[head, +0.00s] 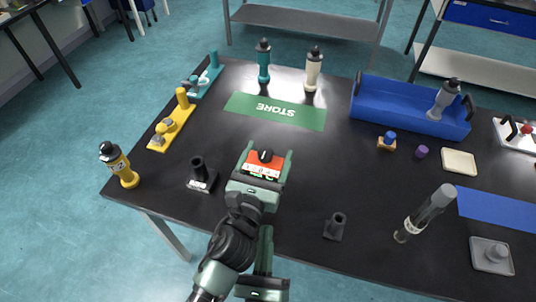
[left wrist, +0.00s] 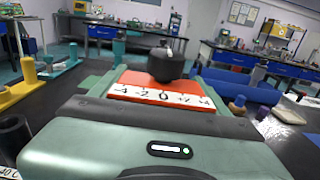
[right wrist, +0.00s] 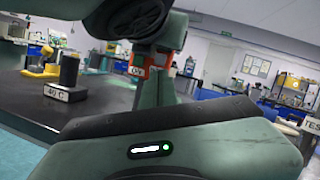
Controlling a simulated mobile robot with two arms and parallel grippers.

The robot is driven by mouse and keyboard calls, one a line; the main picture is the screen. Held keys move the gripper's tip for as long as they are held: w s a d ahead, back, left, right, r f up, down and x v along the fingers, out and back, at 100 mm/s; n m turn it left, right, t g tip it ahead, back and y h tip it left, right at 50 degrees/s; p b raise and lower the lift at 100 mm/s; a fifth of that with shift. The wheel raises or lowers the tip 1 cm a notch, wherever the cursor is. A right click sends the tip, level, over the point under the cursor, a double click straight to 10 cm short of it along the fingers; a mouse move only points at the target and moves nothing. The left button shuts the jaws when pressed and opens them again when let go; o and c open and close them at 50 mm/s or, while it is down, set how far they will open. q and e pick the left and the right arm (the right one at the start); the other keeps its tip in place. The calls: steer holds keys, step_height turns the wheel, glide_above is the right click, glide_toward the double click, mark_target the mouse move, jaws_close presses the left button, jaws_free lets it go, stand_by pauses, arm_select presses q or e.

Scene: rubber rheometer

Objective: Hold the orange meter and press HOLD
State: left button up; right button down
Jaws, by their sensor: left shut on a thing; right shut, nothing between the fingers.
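The orange meter (head: 262,170) has a black knob on top and a white scale strip. It is held between the two fingers of my left gripper (head: 265,160) over the middle of the black table. In the left wrist view, the meter (left wrist: 165,84) shows a scale from -4 to +4. In the right wrist view, part of the orange meter (right wrist: 137,66) shows behind my arm. My right gripper (head: 266,236) is shut and empty, below the left gripper in the head view and partly hidden by the left arm. I cannot make out a HOLD button.
A black post on a base (head: 201,177) stands left of the grippers, and a dark holder (head: 335,226) stands to the right. A yellow bottle (head: 121,167) is at the left edge. A green STORE mat (head: 275,111) and a blue tray (head: 385,113) lie farther back.

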stand_by(0.6)
steer(key=s+d+r+n+g+y, duration=0.1)
steer(key=d+r+n+y, duration=0.15)
steer(key=n+y, duration=1)
steer(key=d+r+n+g+y, duration=0.1)
steer(key=d+r+n+y, duration=0.2)
steer(key=n, duration=1.8)
steer(key=d+n+g, duration=0.1)
steer(key=n+g, duration=0.2)
steer(key=n, duration=0.6)
steer(key=d+f+n+g+y, duration=0.1)
steer(key=d+n+g, duration=0.1)
steer(key=n, duration=0.8)
steer(key=d+f+n+g+y, duration=0.1)
steer(key=n+g, duration=0.3)
steer(key=n, duration=0.5)
steer(key=shift+w+d+f, duration=0.15)
steer(key=shift+w+d, duration=0.1)
steer(key=shift+d, duration=0.3)
